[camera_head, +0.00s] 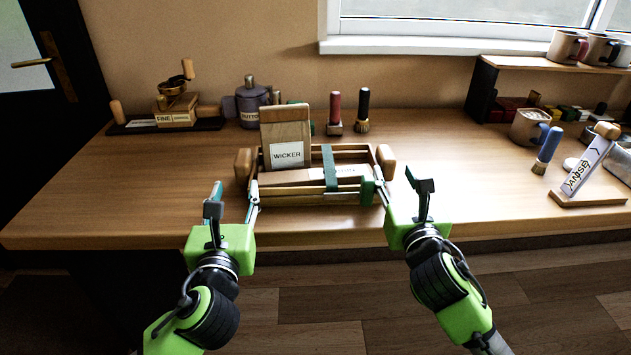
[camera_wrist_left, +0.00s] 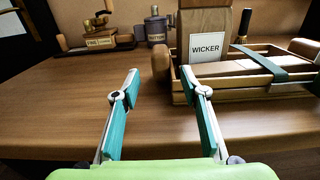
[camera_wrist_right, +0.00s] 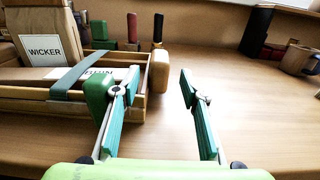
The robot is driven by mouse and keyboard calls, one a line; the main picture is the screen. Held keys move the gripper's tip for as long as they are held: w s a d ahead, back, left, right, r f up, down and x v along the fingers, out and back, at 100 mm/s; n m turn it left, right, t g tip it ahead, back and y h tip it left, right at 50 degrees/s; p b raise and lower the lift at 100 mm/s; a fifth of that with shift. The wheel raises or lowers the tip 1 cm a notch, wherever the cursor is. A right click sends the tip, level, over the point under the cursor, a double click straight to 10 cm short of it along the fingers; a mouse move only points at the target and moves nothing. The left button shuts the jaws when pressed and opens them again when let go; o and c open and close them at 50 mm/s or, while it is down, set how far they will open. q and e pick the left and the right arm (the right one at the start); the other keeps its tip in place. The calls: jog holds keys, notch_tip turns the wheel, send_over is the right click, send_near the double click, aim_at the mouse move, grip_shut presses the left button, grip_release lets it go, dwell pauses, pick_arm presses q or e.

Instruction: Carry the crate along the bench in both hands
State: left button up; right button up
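The wooden crate (camera_head: 355,196) sits on the bench (camera_head: 105,192) near its front edge, with a rounded wooden handle at each end. My left gripper (camera_head: 235,198) is open and empty at the crate's front left corner, short of the left handle (camera_wrist_left: 162,62). My right gripper (camera_head: 405,188) is open and empty at the front right corner, short of the right handle (camera_wrist_right: 159,69). I cannot tell whether either finger touches the crate.
A brass device (camera_head: 175,105) is at back left. The bench left of the crate is clear.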

jog(key=s, duration=0.6)
jog(key=shift+s+d, duration=0.15)
jog(key=shift+d, duration=0.05)
pick_arm(q)
jog(key=o, duration=1.2)
jog(key=shift+o, duration=0.2)
pick_arm(e)
jog(key=shift+r, duration=0.1)
pick_arm(q)
notch_tip(320, 180, up, 6)
jog(key=p, duration=0.8)
pick_arm(e)
notch_tip(320, 180, up, 8)
pick_arm(q)
jog(key=shift+r, duration=0.1)
